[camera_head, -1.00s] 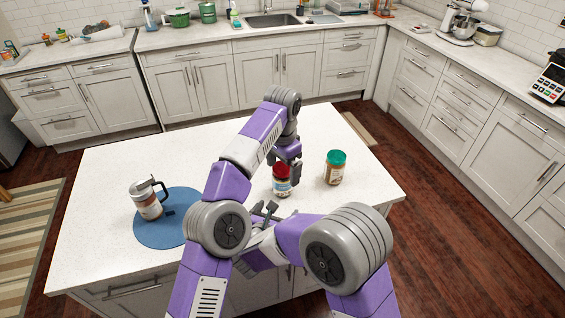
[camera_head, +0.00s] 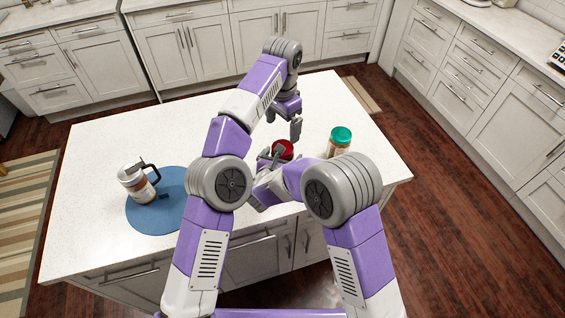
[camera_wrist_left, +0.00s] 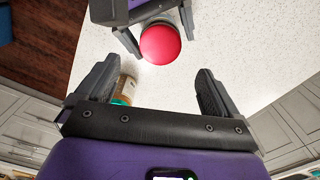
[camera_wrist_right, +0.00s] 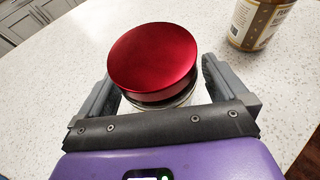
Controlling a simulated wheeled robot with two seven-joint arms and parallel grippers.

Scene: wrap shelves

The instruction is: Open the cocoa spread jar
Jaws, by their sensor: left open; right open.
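The jar with a red lid (camera_head: 283,149) stands upright on the white island, its body mostly hidden in the head view. In the right wrist view its red lid (camera_wrist_right: 153,58) is on, with a strip of jar below. My right gripper (camera_head: 270,158) is open, with one finger on each side of the jar under the lid; I cannot tell whether they touch it. My left gripper (camera_head: 288,122) is open and empty, above and beyond the jar. The left wrist view shows the lid (camera_wrist_left: 160,44) ahead of the open left fingers, between the right gripper's fingers.
A second jar with a green lid (camera_head: 340,136) stands to the right; its brown body shows in the right wrist view (camera_wrist_right: 258,22). A lidded mug (camera_head: 137,184) stands on a round blue mat (camera_head: 150,217) at the left. The island's far left is clear.

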